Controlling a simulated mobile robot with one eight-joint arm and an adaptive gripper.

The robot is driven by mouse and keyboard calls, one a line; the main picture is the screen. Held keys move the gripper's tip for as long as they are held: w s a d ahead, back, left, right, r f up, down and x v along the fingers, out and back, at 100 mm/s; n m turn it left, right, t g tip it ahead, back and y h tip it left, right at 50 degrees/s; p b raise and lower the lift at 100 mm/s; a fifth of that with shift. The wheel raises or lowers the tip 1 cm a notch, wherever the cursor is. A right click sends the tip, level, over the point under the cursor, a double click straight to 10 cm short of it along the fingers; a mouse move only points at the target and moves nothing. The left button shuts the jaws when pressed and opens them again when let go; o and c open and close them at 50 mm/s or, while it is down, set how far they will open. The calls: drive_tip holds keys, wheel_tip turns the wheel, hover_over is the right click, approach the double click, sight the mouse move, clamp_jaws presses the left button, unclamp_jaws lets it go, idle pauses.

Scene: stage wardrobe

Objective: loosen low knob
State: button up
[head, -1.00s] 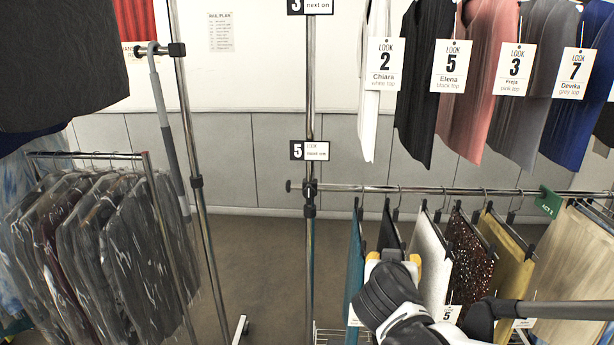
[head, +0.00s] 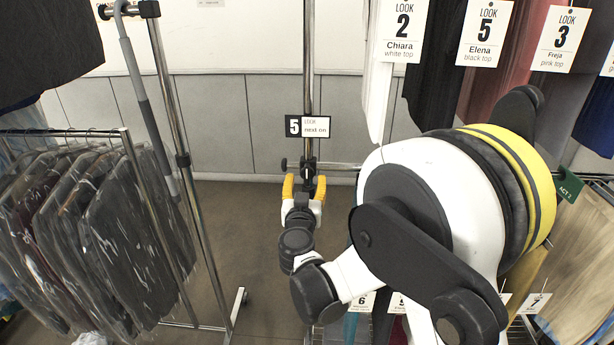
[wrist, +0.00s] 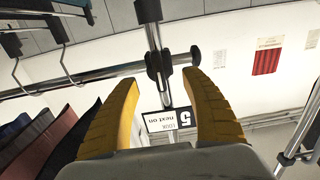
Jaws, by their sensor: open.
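The low knob (head: 284,163) is a small dark knob on the left of the black clamp (head: 309,166), where the low rail meets the upright pole. In the wrist view the knob (wrist: 195,55) shows by the right fingertip, beyond the clamp (wrist: 158,64). My gripper (head: 304,183) has yellow fingers and is just below and in front of the clamp. In the wrist view the gripper (wrist: 160,80) is open, its fingers spread around the pole line with nothing between them held. Contact with the knob cannot be told.
A "5 next on" sign (head: 307,127) is on the pole just above the clamp. My arm hides much of the low rail and its clothes. A rack of bagged garments (head: 100,230) stands left. Look cards (head: 487,32) hang upper right. Floor between the racks is clear.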

sight(307, 175)
drive_tip(key=shift+w+d+b, duration=0.1)
drive_tip(key=shift+w+b, duration=0.2)
drive_tip(key=shift+w, duration=1.65)
drive_tip(key=c, duration=1.1)
